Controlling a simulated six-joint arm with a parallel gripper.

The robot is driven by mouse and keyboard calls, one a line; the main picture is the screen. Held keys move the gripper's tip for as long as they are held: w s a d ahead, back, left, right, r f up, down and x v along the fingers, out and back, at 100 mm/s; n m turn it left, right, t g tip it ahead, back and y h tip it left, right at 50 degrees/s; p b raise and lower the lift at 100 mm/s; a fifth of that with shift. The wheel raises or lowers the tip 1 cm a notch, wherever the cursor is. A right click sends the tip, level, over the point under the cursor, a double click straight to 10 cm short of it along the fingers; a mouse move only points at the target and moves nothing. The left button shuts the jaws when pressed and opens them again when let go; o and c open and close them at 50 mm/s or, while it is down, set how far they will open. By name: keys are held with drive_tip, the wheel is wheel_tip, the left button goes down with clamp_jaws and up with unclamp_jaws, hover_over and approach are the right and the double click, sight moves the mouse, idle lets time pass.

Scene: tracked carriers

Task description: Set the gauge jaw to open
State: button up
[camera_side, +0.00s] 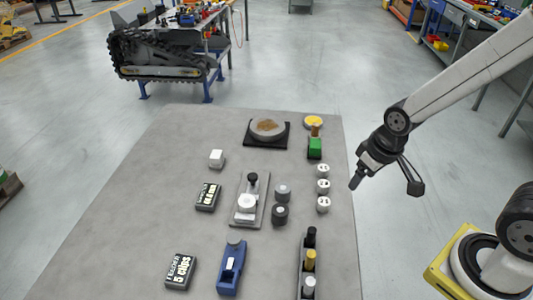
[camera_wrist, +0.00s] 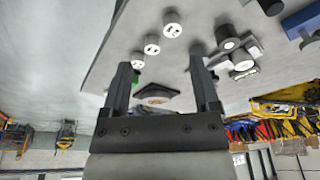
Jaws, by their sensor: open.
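A grey slide-like fixture (camera_side: 239,216) lies near the middle of the table, with a black upright knob (camera_side: 253,180) and a white round piece (camera_side: 247,202) on it. I cannot tell for sure that it is the gauge, nor read its jaw setting. A blue device (camera_side: 229,278) with a grey round top lies nearer the front. My gripper (camera_side: 386,188) is up by the table's right edge, right of the white round pieces and apart from everything. In the wrist view, my gripper (camera_wrist: 161,66) shows two dark fingers wide apart with nothing held.
White round pieces (camera_side: 323,186) stand in a row near the right edge; they also show in the wrist view (camera_wrist: 152,45). Dark cylinders (camera_side: 280,214), a black rack (camera_side: 307,265), a green block (camera_side: 315,150), a dish (camera_side: 267,128) and labelled boxes (camera_side: 179,270) surround the fixture. The table's left is bare.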

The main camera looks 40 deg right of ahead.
idle(0.3)
drive_tip(key=g, duration=0.3)
hover_over(253, 175)
wheel_tip(253, 175, down, 3)
drive_tip(key=shift+r, duration=0.1)
drive_tip(key=shift+f, duration=3.9)
clamp_jaws()
